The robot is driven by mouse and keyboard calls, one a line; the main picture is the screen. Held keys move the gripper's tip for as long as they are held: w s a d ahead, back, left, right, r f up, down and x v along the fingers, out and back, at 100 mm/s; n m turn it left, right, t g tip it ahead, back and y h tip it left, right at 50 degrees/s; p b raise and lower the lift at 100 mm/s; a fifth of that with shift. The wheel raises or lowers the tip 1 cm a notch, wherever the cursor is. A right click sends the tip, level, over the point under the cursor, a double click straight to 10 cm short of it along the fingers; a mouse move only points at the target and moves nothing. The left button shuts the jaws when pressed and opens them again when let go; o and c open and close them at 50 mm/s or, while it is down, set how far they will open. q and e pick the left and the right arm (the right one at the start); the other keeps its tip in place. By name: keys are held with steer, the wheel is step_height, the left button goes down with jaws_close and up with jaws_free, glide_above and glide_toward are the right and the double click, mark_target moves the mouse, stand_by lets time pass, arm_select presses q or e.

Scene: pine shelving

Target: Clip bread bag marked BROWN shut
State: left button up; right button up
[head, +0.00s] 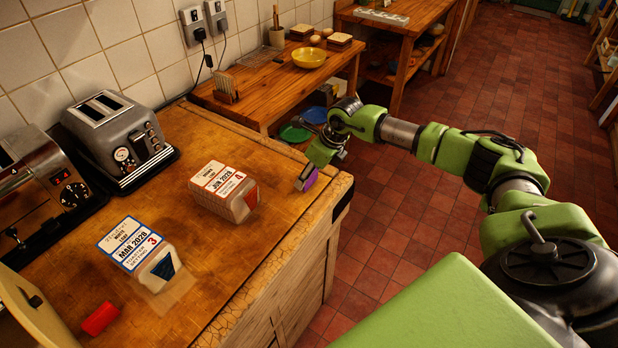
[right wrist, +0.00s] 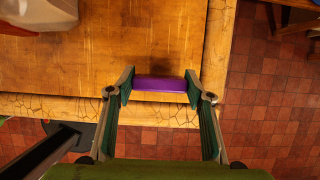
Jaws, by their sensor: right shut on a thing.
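Two bread bags stand on the wooden counter. The nearer bag (head: 153,272) has a blue-edged label reading MAR 2028, toaster setting 3. The farther bag (head: 247,202) has a red-edged label reading JUN 2028 and a 4. A red clip (head: 100,318) lies on the counter at lower left.
A chrome toaster (head: 121,139) and another appliance (head: 40,185) stand against the tiled wall at left. A lower wooden table behind holds a yellow bowl (head: 309,57) and a toast rack (head: 225,90). The counter between the bags and its right edge is clear.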

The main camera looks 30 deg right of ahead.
step_height(320, 180, up, 2)
steer(key=shift+s+a+r+b, duration=0.1)
steer(key=shift+s+r+b, duration=0.1)
steer(key=shift+b, duration=0.5)
steer(key=s+a+r+b, duration=0.5)
steer(key=s+a+r, duration=0.2)
steer(key=s+r, duration=0.35)
steer(key=w+a+r+p, duration=0.4)
steer(key=w+a+p, duration=0.5)
steer(key=p, duration=0.3)
steer(key=shift+w+a+r+n, duration=0.2)
steer(key=shift+a+n, duration=0.2)
steer(key=shift+a, duration=0.5)
steer(key=shift+f+b, duration=2.85)
steer(key=shift+f, duration=0.05)
